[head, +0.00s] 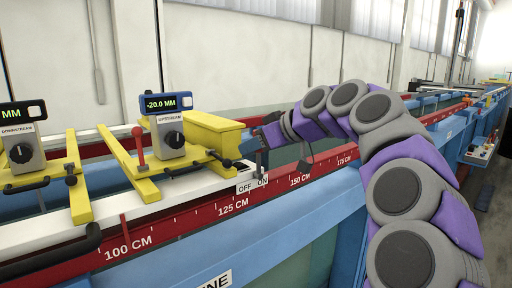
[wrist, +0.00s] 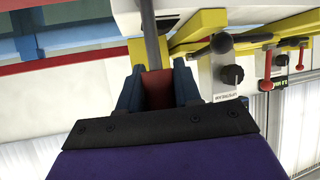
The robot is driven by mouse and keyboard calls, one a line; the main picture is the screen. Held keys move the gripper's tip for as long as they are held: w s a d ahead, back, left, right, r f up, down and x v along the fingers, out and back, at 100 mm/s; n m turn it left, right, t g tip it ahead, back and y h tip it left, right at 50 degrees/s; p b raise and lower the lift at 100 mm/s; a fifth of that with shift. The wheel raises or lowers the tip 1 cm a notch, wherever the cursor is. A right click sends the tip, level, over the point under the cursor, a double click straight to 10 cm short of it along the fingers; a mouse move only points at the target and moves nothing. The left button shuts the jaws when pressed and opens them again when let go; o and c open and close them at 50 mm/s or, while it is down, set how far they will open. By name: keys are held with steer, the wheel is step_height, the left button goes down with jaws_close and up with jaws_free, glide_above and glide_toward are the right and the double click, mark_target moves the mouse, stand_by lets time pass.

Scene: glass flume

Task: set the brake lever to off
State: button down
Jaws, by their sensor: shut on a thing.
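The brake lever (head: 259,165) is a thin grey rod rising from the white block beside the OFF/ON label (head: 251,186). It stands near upright, its foot closer to the ON side. In the head view my gripper (head: 262,141) is at the rod's top and hides the handle. In the wrist view the blue fingers of my gripper (wrist: 158,74) are shut on the lever's dark red handle (wrist: 157,90), with its grey shaft (wrist: 150,38) running up beyond the fingertips. The lever's pivot is not clear.
A yellow carriage (head: 121,165) with a red-knobbed lever (head: 139,149) and an upstream display (head: 166,103) stands left of my gripper. A yellow beam (head: 208,132) lies close behind. The red scale rail (head: 205,215) runs along the flume's front; clear space lies before it.

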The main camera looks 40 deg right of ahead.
steer(key=shift+f, duration=0.1)
steer(key=c, duration=1.2)
jaws_free()
steer(key=o, duration=0.3)
steer(key=shift+w+a, duration=0.1)
steer(key=shift+w, duration=0.15)
steer(key=shift+o, duration=0.2)
steer(key=shift+s, duration=0.1)
steer(key=p+v, duration=0.2)
steer(key=v, duration=1.5)
